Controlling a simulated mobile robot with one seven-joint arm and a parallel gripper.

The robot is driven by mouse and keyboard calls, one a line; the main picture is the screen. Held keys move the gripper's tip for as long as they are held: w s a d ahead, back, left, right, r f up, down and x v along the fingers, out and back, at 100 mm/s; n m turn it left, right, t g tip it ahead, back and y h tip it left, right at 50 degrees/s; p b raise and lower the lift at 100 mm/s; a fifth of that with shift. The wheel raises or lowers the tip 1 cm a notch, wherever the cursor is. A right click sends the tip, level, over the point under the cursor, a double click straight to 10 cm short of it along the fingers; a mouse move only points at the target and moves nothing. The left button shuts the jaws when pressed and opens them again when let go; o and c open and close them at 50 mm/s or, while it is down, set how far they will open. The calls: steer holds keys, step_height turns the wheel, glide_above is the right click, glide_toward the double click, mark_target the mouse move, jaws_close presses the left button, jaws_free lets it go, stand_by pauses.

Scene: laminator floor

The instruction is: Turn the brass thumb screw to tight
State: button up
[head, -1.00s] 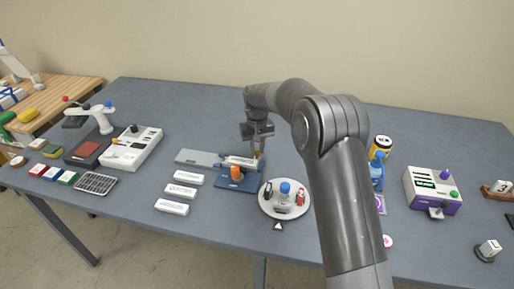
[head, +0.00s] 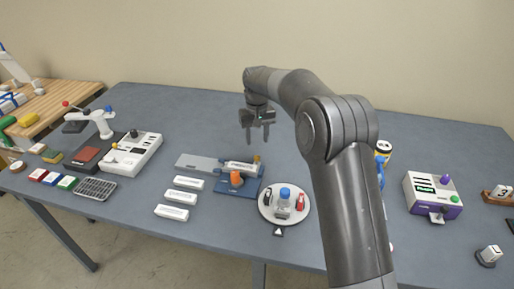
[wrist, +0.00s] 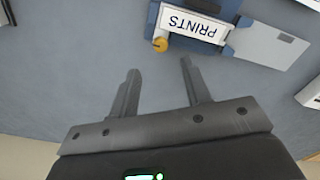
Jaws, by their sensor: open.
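The brass thumb screw (wrist: 160,45) shows in the wrist view as a round yellow knob at the corner of the blue fixture (wrist: 153,18), beside a white block labelled PRINTS (wrist: 195,24). In the head view the screw (head: 257,159) is small, at the back right of the blue fixture (head: 250,185), behind the orange knob (head: 236,178). My gripper (head: 257,138) is open and empty, above and behind the fixture. In the wrist view its fingertips (wrist: 160,66) are apart, with the screw beyond them and not between them. The screw's turn position cannot be read.
A round white tray (head: 283,219) with a blue-capped bottle stands right of the fixture. Several white labelled blocks (head: 181,197) lie to its left. A grey plate (head: 197,161) extends left from the fixture. The table behind the fixture is clear.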

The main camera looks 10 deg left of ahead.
mark_target(257, 156)
steer(key=shift+r, duration=1.7)
step_height(257, 156, down, 11)
steer(key=m, duration=1)
steer(key=shift+r, duration=0.1)
steer(key=shift+c, duration=0.4)
